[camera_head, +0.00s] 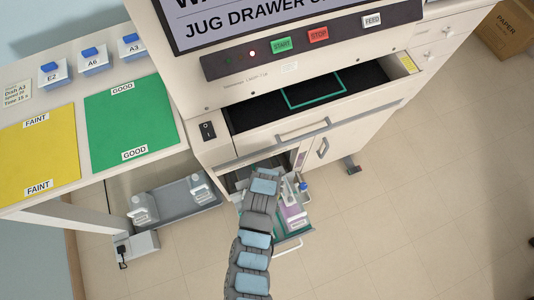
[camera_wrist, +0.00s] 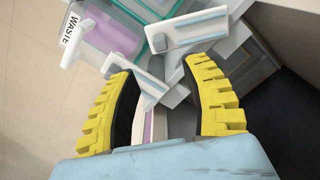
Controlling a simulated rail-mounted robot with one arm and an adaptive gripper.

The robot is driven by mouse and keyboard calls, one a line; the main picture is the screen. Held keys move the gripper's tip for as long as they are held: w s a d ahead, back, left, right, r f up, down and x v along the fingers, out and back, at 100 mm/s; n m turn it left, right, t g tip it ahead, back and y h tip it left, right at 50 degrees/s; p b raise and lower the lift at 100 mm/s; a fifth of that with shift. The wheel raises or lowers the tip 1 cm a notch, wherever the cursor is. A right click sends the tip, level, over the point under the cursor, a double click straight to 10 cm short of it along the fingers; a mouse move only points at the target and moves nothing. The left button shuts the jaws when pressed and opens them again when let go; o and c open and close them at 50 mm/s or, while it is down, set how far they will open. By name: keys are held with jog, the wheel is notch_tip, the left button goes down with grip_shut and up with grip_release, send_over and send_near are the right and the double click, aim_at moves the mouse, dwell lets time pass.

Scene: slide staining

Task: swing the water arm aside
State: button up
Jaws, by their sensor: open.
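In the wrist view my gripper (camera_wrist: 160,68) is open, with its two yellow-padded fingers apart. A pale grey, flat-paddled piece (camera_wrist: 188,36) lies just past the fingertips. A similar pale piece (camera_wrist: 128,76) reaches in by the left fingertip. These look like parts of the swing arms over the jugs; I cannot tell which is the water arm. A jug with purple contents (camera_wrist: 110,35) sits beyond, beside a tag reading WASTE (camera_wrist: 70,40). In the head view my arm hides my fingers and much of the open jug drawer (camera_head: 290,243).
The machine's screen (camera_head: 250,18) reads in part "JUG DRAWER". An upper drawer (camera_head: 310,97) is open above. White jugs (camera_head: 143,208) stand in a grey tray (camera_head: 178,218) at the left. A cardboard box (camera_head: 505,28) is far right. Floor at right is clear.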

notch_tip(320, 180, down, 11)
jog(key=b, duration=0.3)
jog(key=shift+r, duration=0.15)
dwell(0.3)
grip_shut()
